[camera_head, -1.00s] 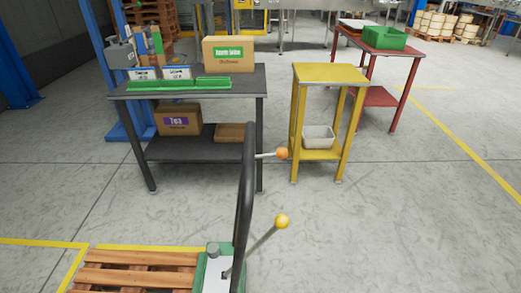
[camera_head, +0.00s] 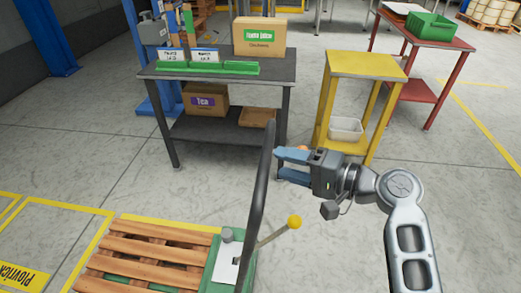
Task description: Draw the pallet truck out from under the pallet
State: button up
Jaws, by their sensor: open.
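The green pallet truck (camera_head: 226,262) stands at the bottom middle, at the right end of the wooden pallet (camera_head: 140,262). Its forks are hidden under the slats. Its black handle (camera_head: 258,205) rises upright, and a lever with a yellow knob (camera_head: 294,222) sticks out to the right. My gripper (camera_head: 279,164) is open, with blue fingers pointing left towards the upper part of the handle. I cannot tell whether the fingers touch the handle or stand behind it. An orange knob (camera_head: 303,148) is mostly hidden behind my gripper.
A dark workbench (camera_head: 218,68) with boxes stands behind the truck. A yellow stand (camera_head: 366,64) and a red table (camera_head: 424,86) are to its right. Yellow floor lines (camera_head: 63,204) frame the pallet area. The floor at lower right is open beyond my arm.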

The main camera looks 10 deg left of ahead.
jog(key=p+x, duration=0.1)
jog(key=x, duration=0.6)
jog(key=shift+w+a, duration=0.2)
jog(key=shift+a, duration=0.15)
jog(key=shift+c, duration=0.3)
grip_shut()
